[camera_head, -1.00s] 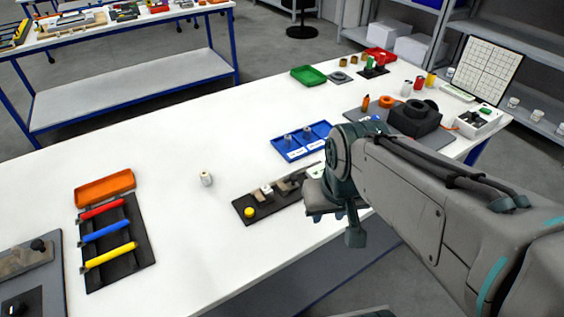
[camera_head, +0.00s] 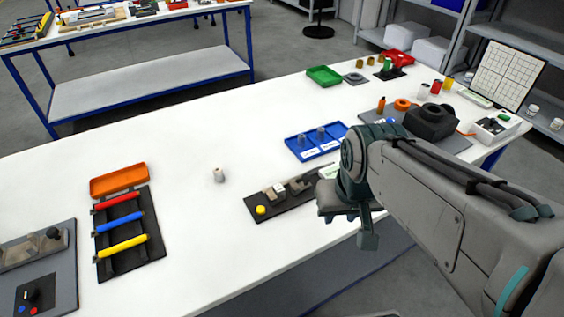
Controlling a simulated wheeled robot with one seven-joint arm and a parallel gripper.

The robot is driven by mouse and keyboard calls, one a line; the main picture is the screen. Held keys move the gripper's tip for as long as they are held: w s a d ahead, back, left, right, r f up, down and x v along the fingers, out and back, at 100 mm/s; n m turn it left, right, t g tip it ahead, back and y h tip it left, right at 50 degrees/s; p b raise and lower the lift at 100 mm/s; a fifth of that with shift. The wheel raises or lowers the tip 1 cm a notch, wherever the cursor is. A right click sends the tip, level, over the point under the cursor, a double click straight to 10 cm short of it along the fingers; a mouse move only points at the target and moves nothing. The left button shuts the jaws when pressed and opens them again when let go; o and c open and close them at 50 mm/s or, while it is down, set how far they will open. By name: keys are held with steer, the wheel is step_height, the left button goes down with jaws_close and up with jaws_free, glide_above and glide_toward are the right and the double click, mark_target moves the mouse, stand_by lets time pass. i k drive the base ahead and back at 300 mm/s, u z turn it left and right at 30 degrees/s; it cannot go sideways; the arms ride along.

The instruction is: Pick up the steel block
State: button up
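A small pale block (camera_head: 279,188), which may be the steel block, sits in a grey holder on a dark plate (camera_head: 254,205) near the table's front edge. A yellow ball (camera_head: 261,210) is at the plate's left end. My gripper (camera_head: 347,222) hangs at the front edge, to the right of the block and apart from it. My arm hides the plate's right end. The fingers are dark and partly covered, so their opening is unclear. A small pale cylinder (camera_head: 219,175) stands alone on the white table (camera_head: 190,225).
A blue tray (camera_head: 303,152) with grey pieces lies behind the plate. An orange tray (camera_head: 119,179) and a rack of coloured bars (camera_head: 121,224) are at left. A black device (camera_head: 431,121) is at the back right. The table's middle is mostly clear.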

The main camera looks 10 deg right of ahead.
mark_target(278, 189)
steer(key=k, duration=0.5)
steer(key=u, duration=1.35)
steer(key=i, duration=0.5)
steer(key=z, duration=1.35)
